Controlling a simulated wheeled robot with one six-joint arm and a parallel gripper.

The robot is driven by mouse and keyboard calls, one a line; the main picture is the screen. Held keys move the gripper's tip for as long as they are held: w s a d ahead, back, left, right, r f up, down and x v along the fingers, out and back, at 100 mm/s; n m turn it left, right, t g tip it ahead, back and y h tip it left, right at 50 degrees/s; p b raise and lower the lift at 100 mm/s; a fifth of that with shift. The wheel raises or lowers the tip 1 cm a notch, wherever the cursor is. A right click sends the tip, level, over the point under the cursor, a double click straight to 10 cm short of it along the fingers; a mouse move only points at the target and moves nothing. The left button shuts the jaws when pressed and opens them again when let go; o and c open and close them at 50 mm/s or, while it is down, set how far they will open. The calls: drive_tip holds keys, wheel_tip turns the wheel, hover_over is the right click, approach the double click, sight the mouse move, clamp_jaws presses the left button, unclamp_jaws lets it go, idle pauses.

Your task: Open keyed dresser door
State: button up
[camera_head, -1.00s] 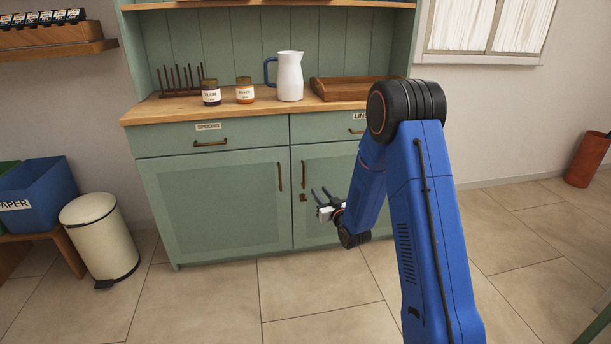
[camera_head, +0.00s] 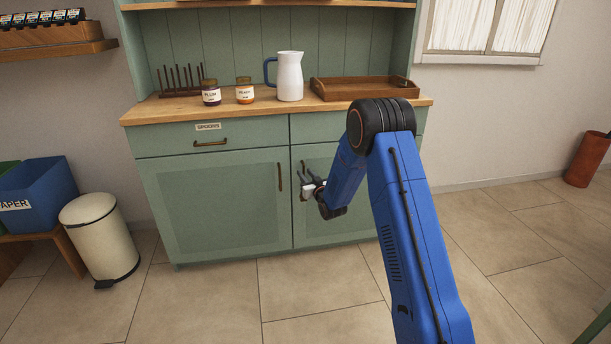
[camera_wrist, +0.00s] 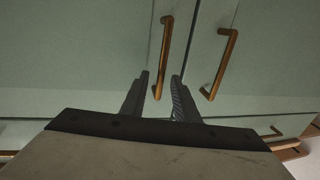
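The green dresser (camera_head: 225,205) has two lower doors with upright brass handles near the centre seam. Both doors look shut. The left door's handle (camera_head: 280,176) is clear. My gripper (camera_head: 304,178) is at the right door's handle, in front of its panel, and partly covers the handle. The small lock fitting below that handle is mostly hidden by my gripper. The wrist view appears upside down. There the right door's handle (camera_wrist: 164,50) has one end between my open fingertips (camera_wrist: 159,80). I cannot tell whether they touch it. The left door's handle (camera_wrist: 222,62) lies to their right.
The countertop (camera_head: 225,108) holds two jars, a white jug (camera_head: 290,77), a peg rack and a wooden tray (camera_head: 362,88). A cream bin (camera_head: 98,235) and a blue box (camera_head: 38,190) stand at the left. The floor before the dresser is clear.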

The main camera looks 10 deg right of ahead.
drive_tip(key=shift+w, duration=0.3)
clamp_jaws()
drive_tip(key=shift+s, duration=0.1)
